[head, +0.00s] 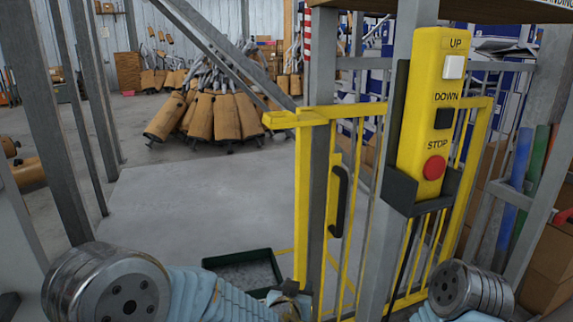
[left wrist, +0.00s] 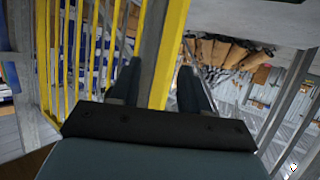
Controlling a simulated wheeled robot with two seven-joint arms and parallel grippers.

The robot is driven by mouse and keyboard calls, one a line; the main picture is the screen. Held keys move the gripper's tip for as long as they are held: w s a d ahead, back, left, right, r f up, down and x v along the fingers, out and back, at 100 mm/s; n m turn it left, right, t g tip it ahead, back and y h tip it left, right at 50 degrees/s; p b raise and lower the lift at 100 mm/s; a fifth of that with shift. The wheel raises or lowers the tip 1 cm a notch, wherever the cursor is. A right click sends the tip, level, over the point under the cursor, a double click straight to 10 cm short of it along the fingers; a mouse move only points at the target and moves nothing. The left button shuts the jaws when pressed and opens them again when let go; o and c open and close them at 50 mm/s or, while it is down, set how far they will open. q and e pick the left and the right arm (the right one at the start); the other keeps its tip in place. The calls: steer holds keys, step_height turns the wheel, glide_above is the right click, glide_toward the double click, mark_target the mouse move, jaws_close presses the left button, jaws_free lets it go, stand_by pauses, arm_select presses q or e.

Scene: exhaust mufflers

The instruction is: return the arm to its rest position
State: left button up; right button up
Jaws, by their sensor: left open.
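My left arm (head: 215,295) comes in low from the left in the head view, with its pale blue sleeve stretched toward the yellow gate (head: 300,200). My left gripper (head: 290,300) is at the bottom edge of that view, by the foot of the gate post, and is partly cut off. In the left wrist view my left gripper (left wrist: 157,82) has its two dark fingers apart with nothing held between them. A yellow gate post (left wrist: 168,50) shows beyond the fingers; contact cannot be told. Of my right arm (head: 468,292) only the upper part shows at the lower right.
A yellow control box (head: 430,110) with UP, DOWN and STOP buttons hangs on a grey post right of the gate. A dark green tray (head: 243,270) lies on the floor. Brown mufflers (head: 215,115) are heaped behind. Grey posts (head: 60,120) stand at left; the middle floor is clear.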

arm_select(q)
steer(key=s+a+f+n+g, duration=0.1)
steer(key=s+a+f+g, duration=0.1)
steer(key=a+f, duration=0.35)
steer(key=s+a+f+g, duration=0.2)
steer(key=f, duration=0.6)
steer(key=s+a+f+n+g, duration=0.2)
steer(key=s+a+f+g, duration=0.2)
steer(key=s+f, duration=0.4)
steer(key=s+a+f+n+g, duration=0.1)
steer(key=s+a+f+g, duration=0.3)
steer(key=s+f, duration=0.4)
steer(key=s, duration=0.5)
steer(key=shift+s+a+n, duration=0.35)
steer(key=shift+a+n, duration=0.05)
